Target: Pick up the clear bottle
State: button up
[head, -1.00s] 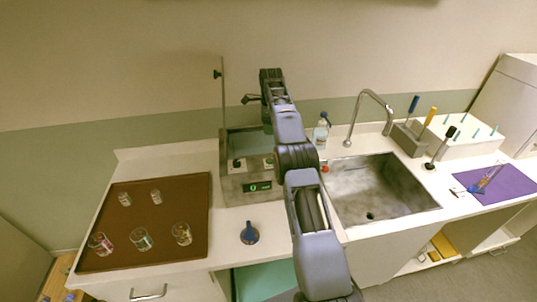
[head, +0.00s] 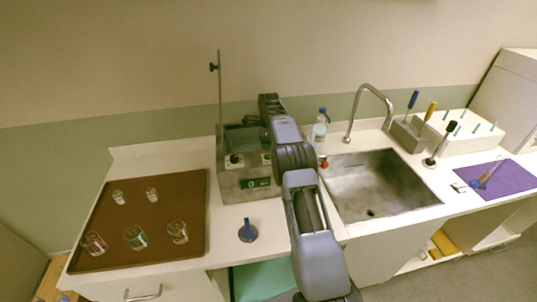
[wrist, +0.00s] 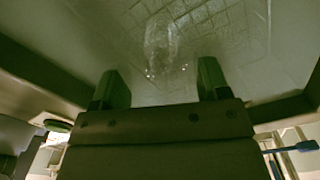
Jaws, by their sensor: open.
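In the wrist view, a clear, glassy object (wrist: 160,42), which looks like the clear bottle, lies ahead of my fingers over a pale grid-patterned floor. Its outline is faint and I cannot tell how it rests. My gripper (wrist: 162,82) is open, with its two dark green fingers apart and nothing visible between them. The object is roughly centred between the fingers, beyond their tips. In the head view, my arm reaches over the grey metal bath (head: 230,184) with the green display, and hides part of it. The fingers and the clear object cannot be made out there.
The bath walls surround my gripper closely. A thin upright rod (head: 220,95) stands at the bath's back left. A brown tray (head: 115,215) with several glass jars is left, a blue funnel (head: 248,231) in front. A blue-topped bottle (head: 319,130) and the sink (head: 385,195) are right.

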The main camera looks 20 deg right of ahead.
jog(key=shift+f, duration=1.5)
jog(key=shift+c, duration=0.4)
jog(key=shift+r, duration=0.1)
jog(key=c, duration=1)
